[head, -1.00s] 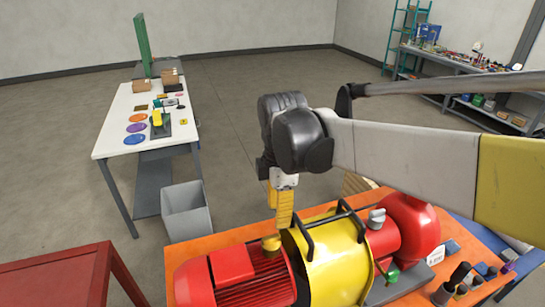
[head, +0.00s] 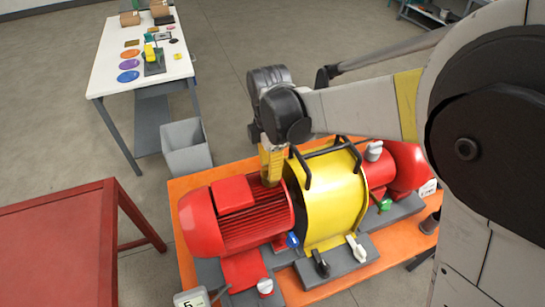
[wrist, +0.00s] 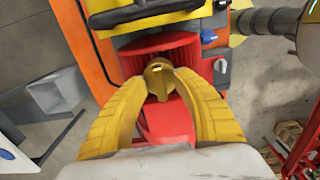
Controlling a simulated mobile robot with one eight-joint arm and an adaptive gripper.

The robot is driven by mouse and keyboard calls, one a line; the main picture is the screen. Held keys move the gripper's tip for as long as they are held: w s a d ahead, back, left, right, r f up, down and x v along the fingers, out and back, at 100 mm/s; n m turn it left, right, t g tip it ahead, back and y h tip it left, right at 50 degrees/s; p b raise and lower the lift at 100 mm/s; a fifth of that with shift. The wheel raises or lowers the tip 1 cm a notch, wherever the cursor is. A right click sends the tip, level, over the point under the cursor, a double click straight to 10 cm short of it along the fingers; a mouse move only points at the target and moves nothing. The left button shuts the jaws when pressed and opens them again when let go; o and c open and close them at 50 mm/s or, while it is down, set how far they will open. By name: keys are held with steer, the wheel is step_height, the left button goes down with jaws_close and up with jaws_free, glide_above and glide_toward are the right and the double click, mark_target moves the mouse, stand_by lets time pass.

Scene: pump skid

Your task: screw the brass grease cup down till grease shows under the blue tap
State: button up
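The brass grease cup (wrist: 158,80) stands on top of the red finned motor (head: 250,215). In the wrist view it sits between the tips of my gripper's yellow fingers (wrist: 160,76), one finger on each side. I cannot tell whether both tips touch it. In the head view my gripper (head: 270,181) points down at the motor top and hides the cup. The blue tap (head: 293,240) is low at the motor's front, beside the yellow guard; it also shows in the wrist view (wrist: 208,37). No grease can be made out under it.
A yellow guard (head: 335,200) with black handles stands right of the motor on the orange skid (head: 182,184). A grey bin (head: 186,148) and a white table (head: 115,62) are at the back left. A red table (head: 60,235) stands at the left.

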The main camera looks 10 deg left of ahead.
jaws_close()
steer(key=shift+m, duration=0.4)
steer(key=m+b, duration=0.1)
steer(key=m, duration=0.1)
steer(key=shift+m, duration=0.4)
steer(key=m+b, duration=0.1)
steer(key=m, duration=0.3)
steer(key=shift+m+b, duration=0.3)
steer(key=shift+b, duration=0.05)
steer(key=m+b, duration=0.1)
steer(key=m, duration=0.3)
steer(key=shift+m, duration=2)
